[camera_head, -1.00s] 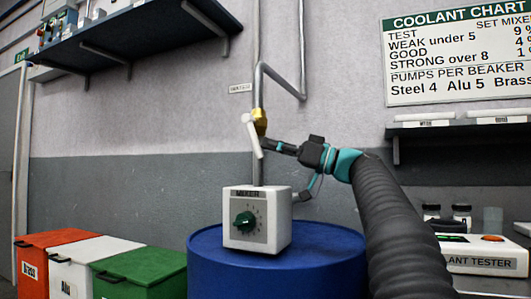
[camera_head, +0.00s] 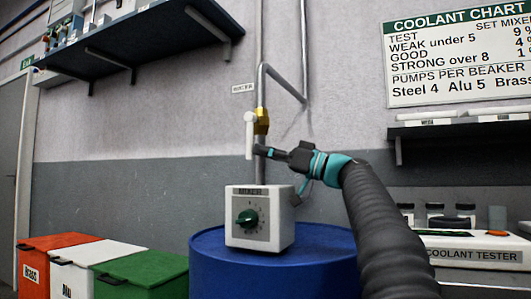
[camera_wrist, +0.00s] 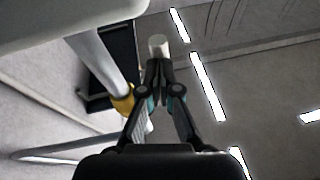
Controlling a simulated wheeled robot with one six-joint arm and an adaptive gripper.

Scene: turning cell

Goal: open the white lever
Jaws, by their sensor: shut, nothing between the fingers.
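The white lever (camera_head: 249,135) hangs almost upright beside the brass valve (camera_head: 261,121) on the grey pipe. My gripper (camera_head: 259,150) is shut and empty. Its tips are at the lever's lower part, on its right side; I cannot tell whether they touch it. In the wrist view, the shut fingertips (camera_wrist: 158,68) lie in front of a pale cylinder end, which looks like the lever's tip (camera_wrist: 158,44). The fingers hide part of the lever there. The brass valve (camera_wrist: 124,102) shows left of the fingers.
A white box with a green dial (camera_head: 260,230) stands on a blue drum (camera_head: 215,268) below the valve. The pipe (camera_head: 262,90) runs up the wall behind. A dark shelf (camera_head: 150,38) is upper left. Lidded bins (camera_head: 150,268) stand lower left. A coolant tester (camera_head: 478,254) is at right.

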